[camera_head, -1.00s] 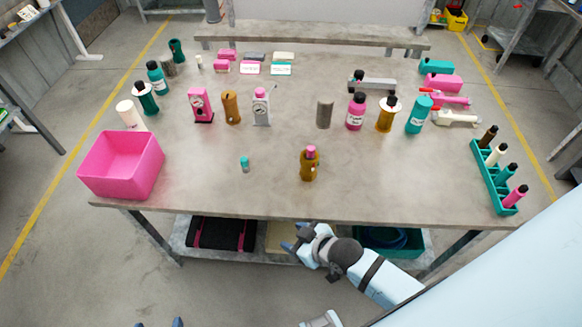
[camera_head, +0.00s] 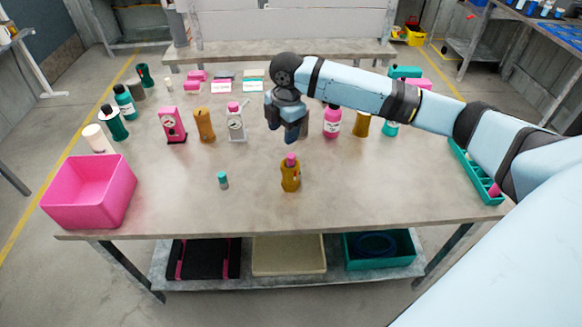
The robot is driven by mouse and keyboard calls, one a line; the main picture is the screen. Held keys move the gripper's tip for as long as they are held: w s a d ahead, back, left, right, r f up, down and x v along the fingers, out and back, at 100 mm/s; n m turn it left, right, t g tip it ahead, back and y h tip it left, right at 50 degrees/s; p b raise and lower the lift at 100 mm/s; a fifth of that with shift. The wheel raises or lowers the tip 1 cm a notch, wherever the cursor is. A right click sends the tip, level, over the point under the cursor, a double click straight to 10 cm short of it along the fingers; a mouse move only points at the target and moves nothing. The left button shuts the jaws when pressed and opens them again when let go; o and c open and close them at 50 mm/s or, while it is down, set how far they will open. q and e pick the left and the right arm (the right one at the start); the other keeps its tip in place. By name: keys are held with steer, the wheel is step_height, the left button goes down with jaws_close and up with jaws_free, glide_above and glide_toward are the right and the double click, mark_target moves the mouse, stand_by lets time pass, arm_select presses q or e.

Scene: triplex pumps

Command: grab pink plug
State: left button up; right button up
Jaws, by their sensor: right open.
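The pink plug (camera_head: 291,159) sits upright in the top of a small mustard-brown bottle (camera_head: 291,178) near the front middle of the table. My right gripper (camera_head: 285,130) is open and empty, pointing down above and slightly behind the plug in the picture, apart from it. My right arm reaches in from the right side. My left gripper is not in view.
The grey table (camera_head: 350,205) is clear around the bottle. A small teal-capped piece (camera_head: 223,180) stands to its left, and a pink bin (camera_head: 90,193) at the front left. Pumps and bottles stand behind; my arm partly hides a teal rack (camera_head: 480,180) at right.

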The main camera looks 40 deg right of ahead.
step_height(320, 180, up, 3)
steer(key=d, duration=0.3)
glide_above(291, 156)
steer(key=shift+n+g+h, duration=0.3)
steer(key=f, duration=0.8)
steer(key=shift+w+d+f, duration=0.1)
steer(key=shift+w+d, duration=0.1)
steer(key=shift+d, duration=0.15)
steer(key=shift+s+a+f, duration=0.1)
steer(key=shift+a+f, duration=0.05)
steer(key=shift+f, duration=1.25)
steer(key=shift+s+a+f, duration=0.1)
steer(key=shift+a+f, duration=0.05)
steer(key=shift+f, duration=1.2)
steer(key=shift+c, duration=0.5)
steer(key=c, duration=0.9)
